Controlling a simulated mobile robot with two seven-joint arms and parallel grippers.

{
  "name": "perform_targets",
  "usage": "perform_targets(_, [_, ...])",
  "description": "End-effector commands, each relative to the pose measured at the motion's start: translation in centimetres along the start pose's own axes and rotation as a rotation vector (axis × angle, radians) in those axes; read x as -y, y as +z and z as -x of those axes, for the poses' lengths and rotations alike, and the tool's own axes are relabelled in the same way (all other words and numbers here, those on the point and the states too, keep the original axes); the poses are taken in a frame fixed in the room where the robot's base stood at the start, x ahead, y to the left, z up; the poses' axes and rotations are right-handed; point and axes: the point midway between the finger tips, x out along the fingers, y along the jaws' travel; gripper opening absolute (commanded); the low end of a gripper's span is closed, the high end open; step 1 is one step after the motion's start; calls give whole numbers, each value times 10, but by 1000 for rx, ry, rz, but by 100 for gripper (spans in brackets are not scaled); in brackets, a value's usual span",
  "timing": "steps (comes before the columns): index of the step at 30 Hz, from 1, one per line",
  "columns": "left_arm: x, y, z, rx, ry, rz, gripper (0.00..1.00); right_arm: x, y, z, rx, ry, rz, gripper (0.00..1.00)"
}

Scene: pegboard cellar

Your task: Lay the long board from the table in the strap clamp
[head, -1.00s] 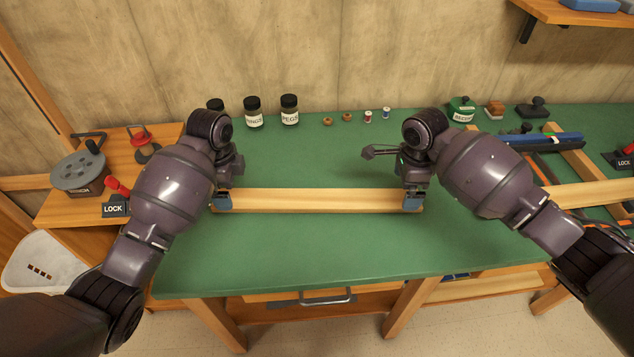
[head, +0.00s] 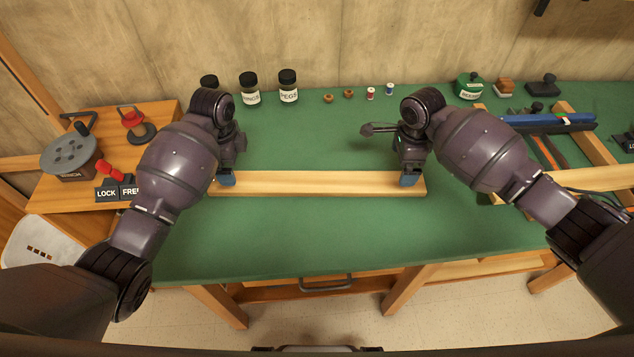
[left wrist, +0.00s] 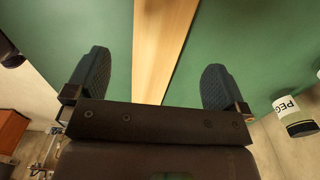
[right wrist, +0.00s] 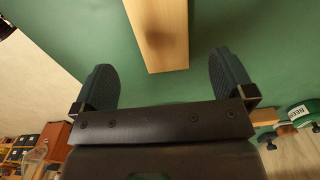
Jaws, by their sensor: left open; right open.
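The long board (head: 318,185), pale wood, lies flat on the green table, running left to right. My left gripper (head: 226,178) is open at the board's left part; the left wrist view shows the board (left wrist: 163,45) running between its spread fingers. My right gripper (head: 409,179) is open near the right end; in the right wrist view the board's end (right wrist: 160,40) lies between and beyond its fingers. I cannot tell how far the fingertips are above the table. The likely strap clamp, a wooden frame (head: 590,152) with dark and orange straps, stands at the right, partly behind my right arm.
A blue bar (head: 550,122) lies across the frame. Jars (head: 288,86) and small spools (head: 371,93) stand along the back. A side table at the left holds a reel (head: 70,156) and LOCK/FREE blocks (head: 106,190). The green table's front part is clear.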

Motion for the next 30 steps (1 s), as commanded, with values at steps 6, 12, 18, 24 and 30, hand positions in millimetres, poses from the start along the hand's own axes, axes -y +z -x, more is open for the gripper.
perform_targets(6, [-1,0,-36,0,4,2,100,0,0,-36,-1,2,-3,100])
perform_targets(12, [0,0,-61,0,2,2,100,0,0,-61,-1,1,-1,100])
perform_targets(18, [0,0,-74,1,1,1,100,1,0,-74,0,-1,-1,100])
perform_targets(24, [0,0,-76,1,0,0,100,1,0,-76,0,-1,-1,100])
perform_targets(30, [0,0,-76,1,0,1,92,0,0,-76,0,-1,-1,92])
